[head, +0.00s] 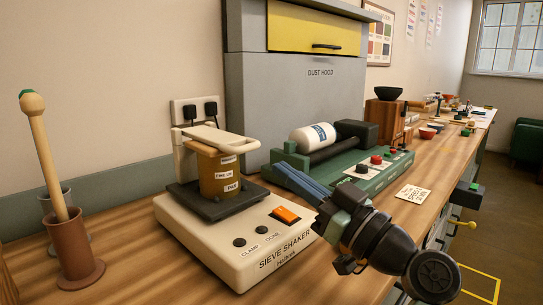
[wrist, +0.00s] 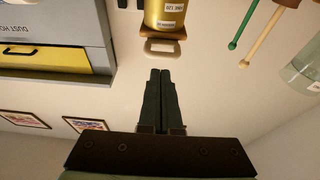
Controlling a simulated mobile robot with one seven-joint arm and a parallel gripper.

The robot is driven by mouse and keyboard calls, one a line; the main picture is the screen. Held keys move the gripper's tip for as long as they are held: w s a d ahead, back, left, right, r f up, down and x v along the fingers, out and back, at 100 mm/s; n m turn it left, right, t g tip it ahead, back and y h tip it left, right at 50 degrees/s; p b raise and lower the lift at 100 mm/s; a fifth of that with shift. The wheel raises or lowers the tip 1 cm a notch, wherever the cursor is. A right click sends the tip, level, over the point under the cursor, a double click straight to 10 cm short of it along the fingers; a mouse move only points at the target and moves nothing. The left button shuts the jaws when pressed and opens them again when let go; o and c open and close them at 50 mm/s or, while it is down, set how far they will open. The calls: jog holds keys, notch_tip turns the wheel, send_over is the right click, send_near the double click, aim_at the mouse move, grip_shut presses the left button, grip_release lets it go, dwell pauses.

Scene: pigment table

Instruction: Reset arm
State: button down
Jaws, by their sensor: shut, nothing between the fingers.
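My gripper (head: 280,170) is at the end of my dark arm, which reaches in from the lower right of the head view. Its bluish fingers point up and left, in front of the green roller machine and to the right of the sieve stack. In the wrist view the fingers of my gripper (wrist: 161,73) lie side by side, shut and empty. That view is upside down. The sieve shaker (head: 217,240) stands on the wooden table, with an orange switch and a brown-gold labelled sieve stack (head: 220,174) under a cream clamp handle (head: 213,139).
A green roller machine (head: 372,180) with a white jar (head: 312,138) stands behind my gripper. The grey dust hood (head: 300,100) is at the back. A brown holder (head: 73,250) with a wooden pestle stands at left. A small card (head: 413,194) lies on the table (head: 440,165) at right.

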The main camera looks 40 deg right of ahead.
jog(key=shift+s+f, duration=0.1)
jog(key=shift+f, duration=0.1)
jog(key=w+a+r+t+h, duration=0.15)
jog(key=a+r, duration=0.25)
jog(key=a, duration=0.5)
jog(key=w+a+r+g, duration=0.1)
jog(key=w+a+r, duration=0.25)
jog(key=a, duration=0.55)
jog(key=s+a+r+m+t+h, duration=0.1)
jog(key=s+a+r+t, duration=0.4)
jog(key=s+a+r, duration=0.7)
notch_tip(320, 180, up, 28)
jog(key=s+a+p, duration=0.1)
jog(key=p, duration=2.7)
jog(key=shift+s+m+t, duration=0.15)
jog(key=shift+m+t, duration=0.15)
jog(key=shift+t, duration=0.05)
